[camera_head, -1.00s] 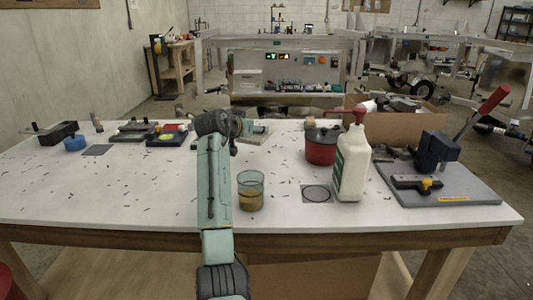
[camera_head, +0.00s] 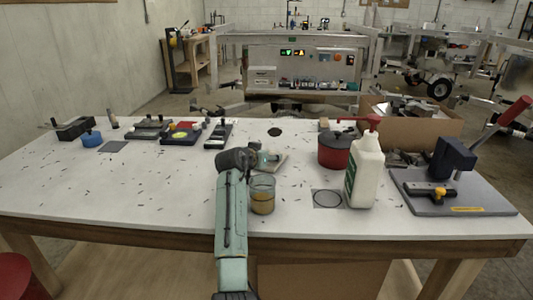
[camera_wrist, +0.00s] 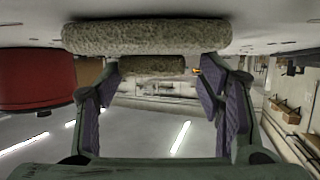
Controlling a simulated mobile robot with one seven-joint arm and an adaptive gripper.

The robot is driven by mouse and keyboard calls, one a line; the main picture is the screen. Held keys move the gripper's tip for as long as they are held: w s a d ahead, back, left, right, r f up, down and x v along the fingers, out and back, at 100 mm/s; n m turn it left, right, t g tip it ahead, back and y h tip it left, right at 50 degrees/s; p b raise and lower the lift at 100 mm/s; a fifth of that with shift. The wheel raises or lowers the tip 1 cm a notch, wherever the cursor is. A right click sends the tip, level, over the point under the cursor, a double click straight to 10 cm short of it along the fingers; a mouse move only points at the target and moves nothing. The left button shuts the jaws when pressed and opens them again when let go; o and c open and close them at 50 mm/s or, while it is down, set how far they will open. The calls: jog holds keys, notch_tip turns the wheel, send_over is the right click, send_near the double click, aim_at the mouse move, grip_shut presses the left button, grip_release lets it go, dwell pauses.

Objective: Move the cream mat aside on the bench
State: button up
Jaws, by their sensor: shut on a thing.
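The cream mat (camera_head: 281,166) is a small pale piece on the bench (camera_head: 120,190), largely hidden behind my gripper (camera_head: 264,158). In the wrist view its rough, thick, beige-grey edge (camera_wrist: 147,37) crosses the top. My gripper (camera_wrist: 157,72) also shows there, its purple-padded fingers on either side of a second rough band. It is shut on the mat, just behind the glass of amber liquid (camera_head: 262,195). Whether the mat touches the bench top is hard to tell.
A red pot (camera_head: 334,152) stands close right of the mat; a white pump bottle (camera_head: 365,172) and grey press board (camera_head: 455,200) are farther right. A dark round spot (camera_head: 274,132) lies behind. Tools (camera_head: 180,135) lie back left.

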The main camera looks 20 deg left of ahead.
jog(key=shift+f, duration=0.15)
jog(key=o, duration=1.1)
jog(key=shift+o, duration=0.2)
